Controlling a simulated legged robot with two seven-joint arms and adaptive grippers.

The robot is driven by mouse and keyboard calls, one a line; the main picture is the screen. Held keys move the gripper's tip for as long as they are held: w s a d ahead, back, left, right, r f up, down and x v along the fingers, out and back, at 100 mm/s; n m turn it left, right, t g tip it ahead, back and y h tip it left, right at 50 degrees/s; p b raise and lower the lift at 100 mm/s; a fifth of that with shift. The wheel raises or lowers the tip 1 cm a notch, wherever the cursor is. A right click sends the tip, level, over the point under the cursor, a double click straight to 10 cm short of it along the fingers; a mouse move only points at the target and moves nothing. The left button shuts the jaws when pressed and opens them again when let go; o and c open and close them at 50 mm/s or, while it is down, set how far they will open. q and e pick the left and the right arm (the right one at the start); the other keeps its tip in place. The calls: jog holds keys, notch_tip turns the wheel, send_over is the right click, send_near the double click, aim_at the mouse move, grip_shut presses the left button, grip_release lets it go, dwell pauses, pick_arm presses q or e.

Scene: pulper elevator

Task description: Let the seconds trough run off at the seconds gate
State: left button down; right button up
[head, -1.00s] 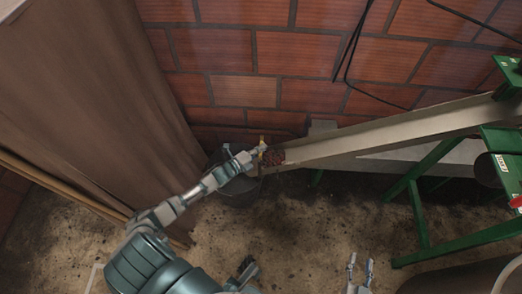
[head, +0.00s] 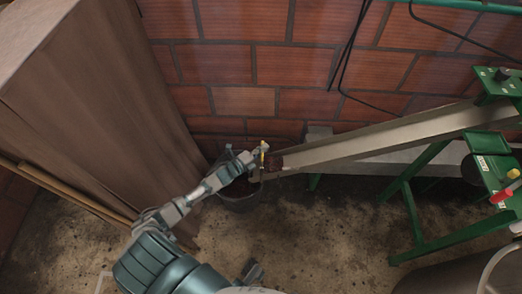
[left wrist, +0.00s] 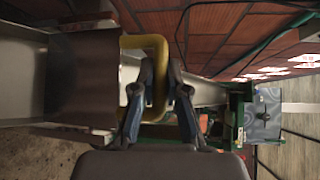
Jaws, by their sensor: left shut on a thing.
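The seconds trough (head: 390,138) is a long pale metal chute sloping down from the green frame at right to its lower end at left. A small dark red mass (head: 273,162) lies in that end. The gate there has a yellow handle (head: 264,148); in the left wrist view the handle is a yellow loop (left wrist: 130,42) beside a brown plate (left wrist: 85,75). My left gripper (head: 259,158) is shut on the yellow handle, its fingers (left wrist: 163,72) on either side of one bar. A dark bucket (head: 240,203) stands below the trough end, with dark contents partly hidden by my arm. My right gripper is out of view.
A tall brown panel (head: 95,110) stands close at left, and a brick wall (head: 250,65) is behind. The green frame (head: 425,215) stands at right. The floor (head: 310,230) in the middle is clear.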

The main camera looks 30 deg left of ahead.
pick_arm(q)
jog(key=shift+s+d+f, duration=0.1)
jog(key=shift+d, duration=0.2)
jog(key=c, duration=1.2)
grip_release()
jog(key=shift+s+a, duration=0.2)
jog(key=shift+s, duration=0.2)
jog(key=v, duration=1.1)
